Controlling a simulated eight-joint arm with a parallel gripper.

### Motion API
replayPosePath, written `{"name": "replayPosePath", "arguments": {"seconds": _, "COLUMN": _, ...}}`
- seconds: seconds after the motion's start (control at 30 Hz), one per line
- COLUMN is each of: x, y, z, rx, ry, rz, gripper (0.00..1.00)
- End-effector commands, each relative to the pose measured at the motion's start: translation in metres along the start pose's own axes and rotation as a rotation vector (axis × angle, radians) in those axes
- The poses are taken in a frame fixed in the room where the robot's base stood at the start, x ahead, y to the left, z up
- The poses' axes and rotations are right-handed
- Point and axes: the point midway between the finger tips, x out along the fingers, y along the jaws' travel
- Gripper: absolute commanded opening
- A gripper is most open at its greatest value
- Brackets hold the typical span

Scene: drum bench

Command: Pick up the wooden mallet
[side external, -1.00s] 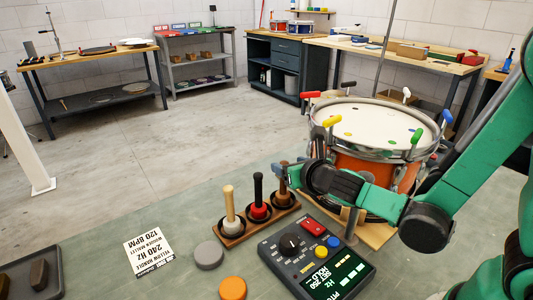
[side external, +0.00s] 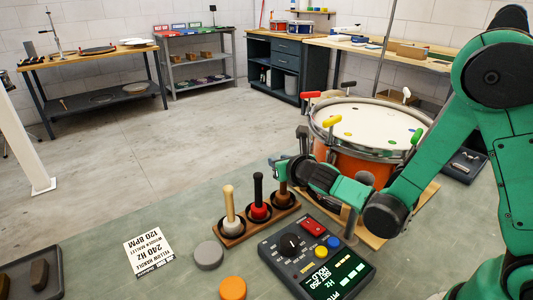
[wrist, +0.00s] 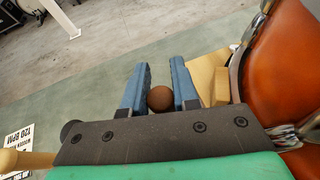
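The wooden mallet (side external: 283,198), all brown, stands upright in the right-hand place of a wooden rack (side external: 235,240). Its upper part is hidden by my gripper (side external: 281,166) in the side view. In the wrist view its round brown end (wrist: 160,98) shows between the two blue fingers of my gripper (wrist: 158,85). The fingers are apart, one on each side of it; I cannot tell whether either touches it. A pale-handled mallet (side external: 229,204) and a black-handled mallet with a red head (side external: 258,194) stand in the other places of the rack.
An orange drum (side external: 345,158) with coloured lugs stands close right of the gripper. A control box (side external: 318,258) with a lit screen is in front. A grey disc (side external: 208,255), an orange disc (side external: 233,288) and a printed card (side external: 148,252) lie on the bench.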

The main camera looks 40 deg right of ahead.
Motion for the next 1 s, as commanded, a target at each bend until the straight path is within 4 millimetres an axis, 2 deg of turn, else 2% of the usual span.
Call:
{"name": "replayPosePath", "arguments": {"seconds": 0.63, "x": -0.002, "y": 0.0, "z": 0.005, "rx": 0.0, "ry": 0.0, "rz": 0.0, "gripper": 0.0}}
{"name": "replayPosePath", "arguments": {"seconds": 0.87, "x": -0.011, "y": 0.0, "z": 0.025, "rx": 0.0, "ry": 0.0, "rz": 0.0, "gripper": 0.0}}
{"name": "replayPosePath", "arguments": {"seconds": 1.0, "x": -0.02, "y": 0.0, "z": 0.047, "rx": 0.0, "ry": 0.0, "rz": 0.0, "gripper": 0.0}}
